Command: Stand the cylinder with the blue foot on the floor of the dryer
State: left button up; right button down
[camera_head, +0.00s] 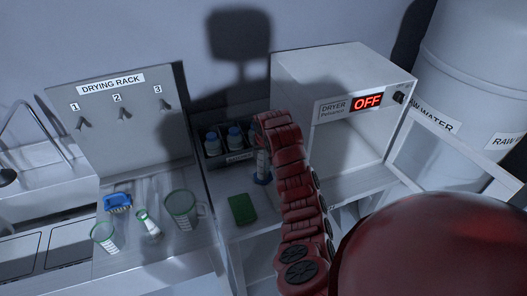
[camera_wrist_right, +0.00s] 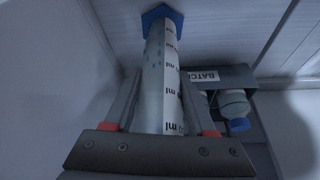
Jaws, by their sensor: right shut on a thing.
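The cylinder with the blue foot (camera_head: 263,165) is a clear graduated tube marked in ml, with droplets on its wall. My right gripper (camera_wrist_right: 160,112) is shut on it, with a finger on each side in the wrist view, where the cylinder (camera_wrist_right: 164,75) points away from me and its blue foot (camera_wrist_right: 161,17) is at the far end. In the head view my red right arm hides the gripper and the cylinder's top. I cannot tell whether the foot touches the counter. The dryer (camera_head: 300,70) stands to the right, its front open and its display reading OFF. My left gripper is not in view.
A crate of blue-capped bottles (camera_head: 213,148) is close behind the cylinder. A green pad (camera_head: 243,209) lies in front. The dryer's door (camera_head: 433,160) stands open at right. The drying rack (camera_head: 115,125), with a brush and glassware (camera_head: 181,207) before it, is at left.

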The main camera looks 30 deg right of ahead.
jog(key=shift+f, duration=0.15)
jog(key=shift+c, duration=1.1)
grip_release()
